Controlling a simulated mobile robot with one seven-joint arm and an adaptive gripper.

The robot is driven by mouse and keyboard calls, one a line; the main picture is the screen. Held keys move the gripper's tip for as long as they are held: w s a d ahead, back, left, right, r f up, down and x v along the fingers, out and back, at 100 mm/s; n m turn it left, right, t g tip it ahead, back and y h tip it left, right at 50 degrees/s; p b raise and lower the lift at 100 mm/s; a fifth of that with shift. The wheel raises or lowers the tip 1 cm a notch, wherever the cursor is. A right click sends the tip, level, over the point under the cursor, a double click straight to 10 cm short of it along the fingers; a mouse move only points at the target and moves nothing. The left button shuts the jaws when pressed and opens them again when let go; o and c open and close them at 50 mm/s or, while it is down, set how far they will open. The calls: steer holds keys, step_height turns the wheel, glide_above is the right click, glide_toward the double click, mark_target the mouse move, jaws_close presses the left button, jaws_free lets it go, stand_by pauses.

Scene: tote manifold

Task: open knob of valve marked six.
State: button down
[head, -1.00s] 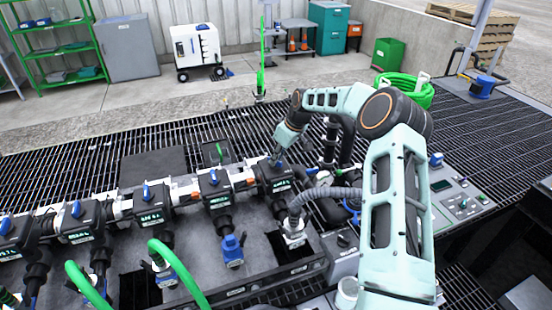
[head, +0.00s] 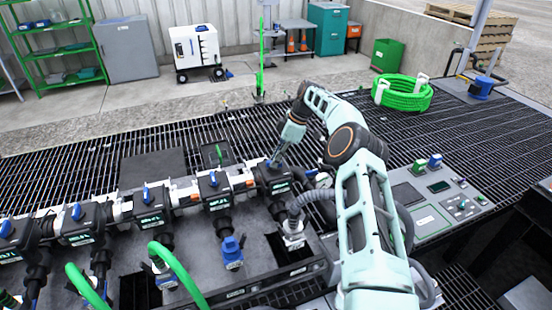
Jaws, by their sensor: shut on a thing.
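A row of black valve blocks runs across the manifold, each with a blue knob on top and a small green label too small to read surely. The rightmost valve (head: 275,182) is under my gripper (head: 273,162). My gripper points down and is shut on the blue knob on top of that valve; the fingers mostly hide this knob, so its turn angle is not clear. The neighbouring valve (head: 219,196) to the left has its blue knob (head: 213,178) in plain view.
Green hoses (head: 176,270) arch up at the front left. A grey corrugated hose (head: 312,197) runs beside the rightmost valve. A control panel (head: 440,198) lies right of my arm. A coiled green hose (head: 405,93) rests on the grating behind. Air above the grating is free.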

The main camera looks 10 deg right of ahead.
steer(key=shift+n+g+p, duration=0.3)
steer(key=shift+n+p, duration=0.1)
steer(key=shift+n, duration=0.3)
stand_by(0.3)
steer(key=c, duration=2)
jaws_free()
steer(key=shift+m+b, duration=0.45)
steer(key=shift+m, duration=0.05)
